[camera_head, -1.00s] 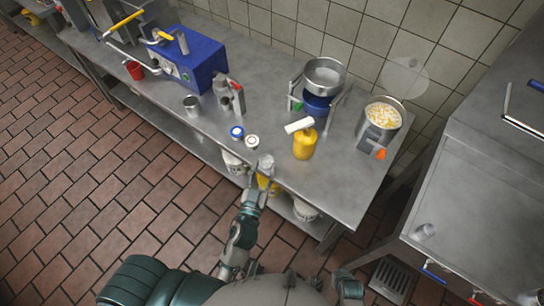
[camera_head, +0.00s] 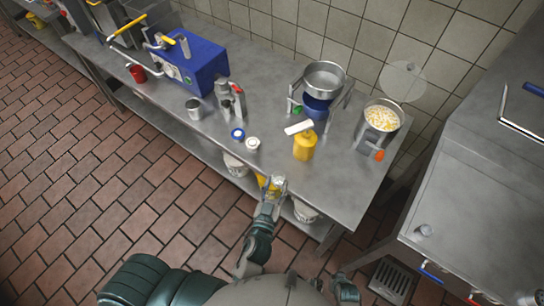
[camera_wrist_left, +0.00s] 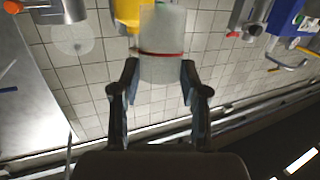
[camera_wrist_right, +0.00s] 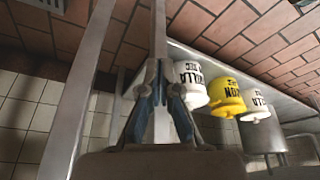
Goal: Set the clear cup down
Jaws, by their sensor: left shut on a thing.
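My left gripper (camera_head: 274,190) is shut on the clear cup (camera_head: 279,181). In the head view both overlap the front edge of the steel table (camera_head: 330,185); I cannot tell the height of the cup's base. In the left wrist view the clear, frosted-looking cup (camera_wrist_left: 162,50) stands between the two fingers (camera_wrist_left: 158,75), with a thin red line across it. My right gripper (camera_wrist_right: 161,72) appears in its wrist view with its fingertips together, below table level and empty. A steel post is behind it.
A yellow pump bottle (camera_head: 304,146) stands behind the cup, with a white lid (camera_head: 252,143) and blue lid (camera_head: 238,134) to its left. A pot (camera_head: 381,116) stands at the right. Labelled tubs (camera_wrist_right: 228,97) sit on the lower shelf. Bare tabletop lies right of the bottle.

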